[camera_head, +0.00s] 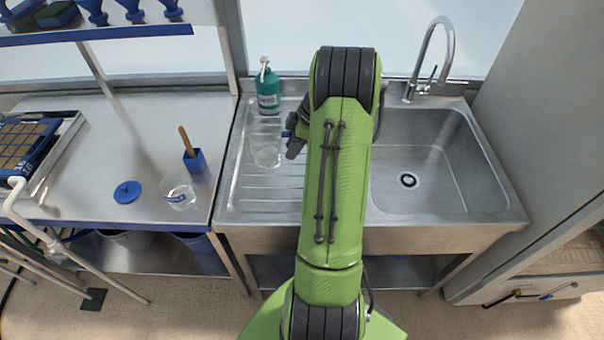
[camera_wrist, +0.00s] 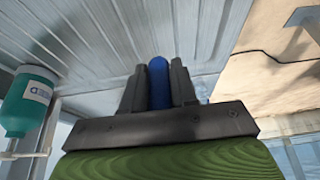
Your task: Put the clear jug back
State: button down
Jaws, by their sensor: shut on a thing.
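The clear jug (camera_head: 266,152) is a see-through vessel over the ribbed drainboard (camera_head: 250,190), left of the sink bowl. My gripper (camera_head: 291,138), partly hidden behind my green arm, is at the jug's right side. In the wrist view my gripper's dark fingers (camera_wrist: 158,88) are shut on a blue upright piece (camera_wrist: 158,75), which looks like the jug's handle. The jug's clear body is hard to make out there. I cannot tell whether its base touches the drainboard.
A teal bottle (camera_head: 268,90) stands just behind the jug; it also shows in the wrist view (camera_wrist: 28,102). On the left bench are another clear container (camera_head: 178,194), a blue lid (camera_head: 127,191) and a blue cup (camera_head: 195,161) with a wooden stick. A tap (camera_head: 432,65) rises behind the sink.

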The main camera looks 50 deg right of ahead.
notch_tip(320, 180, down, 8)
jog(key=shift+f+b, duration=0.2)
jog(key=shift+b, duration=0.15)
jog(key=shift+f, duration=0.2)
jog(key=c, duration=0.9)
grip_release()
jog(key=shift+r, duration=0.1)
